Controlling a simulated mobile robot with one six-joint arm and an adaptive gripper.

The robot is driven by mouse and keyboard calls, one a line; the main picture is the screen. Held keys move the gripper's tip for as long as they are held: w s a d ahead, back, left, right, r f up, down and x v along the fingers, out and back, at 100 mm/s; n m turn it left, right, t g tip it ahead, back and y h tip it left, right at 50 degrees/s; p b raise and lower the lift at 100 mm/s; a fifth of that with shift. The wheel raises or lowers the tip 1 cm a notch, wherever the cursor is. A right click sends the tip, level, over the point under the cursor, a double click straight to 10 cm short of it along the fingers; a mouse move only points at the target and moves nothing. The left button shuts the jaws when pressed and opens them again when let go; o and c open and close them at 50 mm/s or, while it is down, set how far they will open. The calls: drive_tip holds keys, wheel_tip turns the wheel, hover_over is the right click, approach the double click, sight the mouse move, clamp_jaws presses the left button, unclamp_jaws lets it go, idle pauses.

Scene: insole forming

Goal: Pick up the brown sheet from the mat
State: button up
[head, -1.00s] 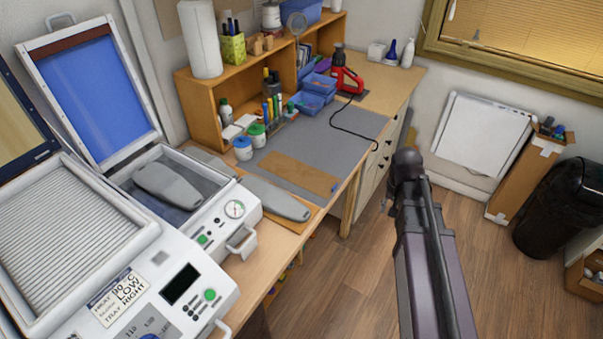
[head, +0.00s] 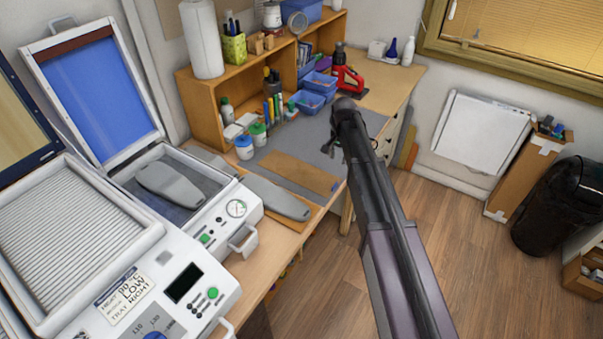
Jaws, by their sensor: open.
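The brown sheet (head: 300,172) lies flat on the grey mat (head: 318,140) on the workbench, in the middle of the head view. My dark arm comes up from the bottom right and now reaches over the right part of the mat. My gripper (head: 332,148) shows only as small dark parts below the arm's end, just above and right of the sheet in the picture. It is open and apart from the sheet, and most of it is hidden behind the arm.
A grey insole-shaped form (head: 277,196) lies near the sheet's front edge. White jars (head: 245,147), pens and blue bins (head: 306,102) stand behind the mat. A red tool (head: 348,82) stands at the back. White machines (head: 130,275) fill the left.

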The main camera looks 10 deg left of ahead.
drive_tip(key=shift+f, duration=0.2)
drive_tip(key=b, duration=0.9)
hover_over(335, 185)
wheel_tip(335, 185, down, 8)
drive_tip(key=shift+f, duration=0.1)
drive_tip(key=shift+f, duration=0.1)
drive_tip(key=shift+f+b, duration=2.4)
drive_tip(key=shift+f, duration=0.1)
clamp_jaws()
